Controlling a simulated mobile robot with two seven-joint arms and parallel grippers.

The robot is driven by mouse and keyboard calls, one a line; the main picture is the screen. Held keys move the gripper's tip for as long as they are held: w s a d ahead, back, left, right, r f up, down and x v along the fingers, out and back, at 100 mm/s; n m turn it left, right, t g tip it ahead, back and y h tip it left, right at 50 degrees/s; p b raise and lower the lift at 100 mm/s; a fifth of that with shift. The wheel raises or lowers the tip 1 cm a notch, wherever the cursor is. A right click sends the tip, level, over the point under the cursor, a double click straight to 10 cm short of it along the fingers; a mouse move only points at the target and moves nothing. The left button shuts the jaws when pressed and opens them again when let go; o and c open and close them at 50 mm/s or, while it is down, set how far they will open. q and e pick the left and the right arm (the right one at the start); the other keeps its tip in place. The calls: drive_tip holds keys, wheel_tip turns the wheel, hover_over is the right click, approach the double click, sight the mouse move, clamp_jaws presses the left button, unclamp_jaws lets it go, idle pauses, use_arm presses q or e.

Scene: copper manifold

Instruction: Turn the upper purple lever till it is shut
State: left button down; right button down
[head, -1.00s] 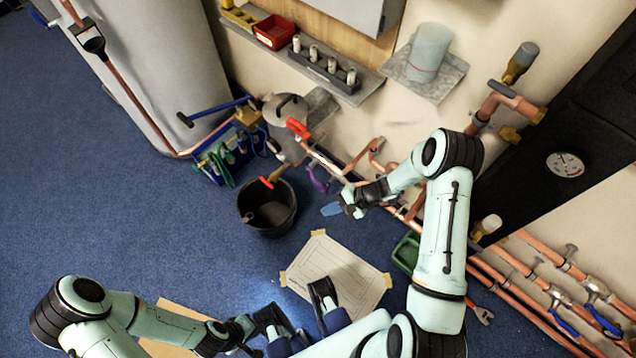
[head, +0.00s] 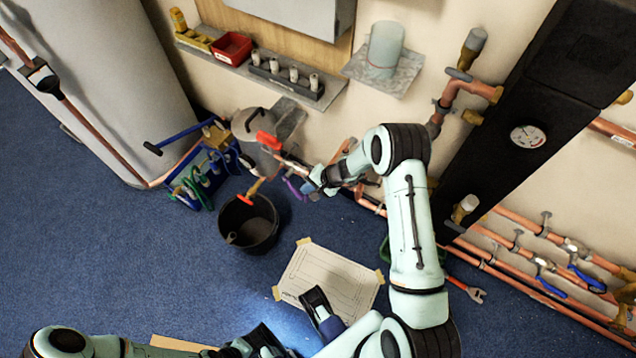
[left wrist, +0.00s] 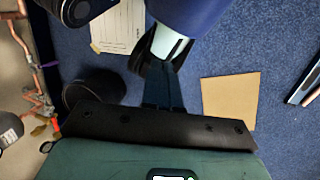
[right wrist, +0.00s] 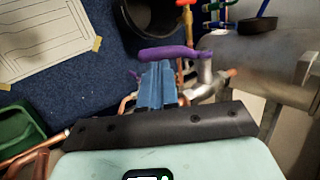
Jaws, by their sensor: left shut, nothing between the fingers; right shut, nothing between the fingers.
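The purple lever (head: 293,188) is on the copper pipework low along the wall, left of my right gripper (head: 314,183) in the head view. In the right wrist view the purple lever (right wrist: 165,53) lies crosswise just beyond the blue fingertips of my right gripper (right wrist: 157,66). The fingers are shut and empty; I cannot tell whether they touch the lever. The fingers partly cover the pipe and valve behind. My left gripper (left wrist: 163,100) is shut and empty, over the floor away from the pipes.
A red-handled valve (head: 268,140) is just above and left of the lever. A black bucket (head: 232,237) stands on the floor below. A grey metal tank (right wrist: 260,65) is close on the right in the right wrist view. A paper sheet (head: 318,268) lies on open blue floor.

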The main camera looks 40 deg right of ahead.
sight(300, 193)
use_arm(q)
drive_tip(key=shift+f, duration=0.1)
use_arm(e)
drive_tip(key=shift+x, duration=1.45)
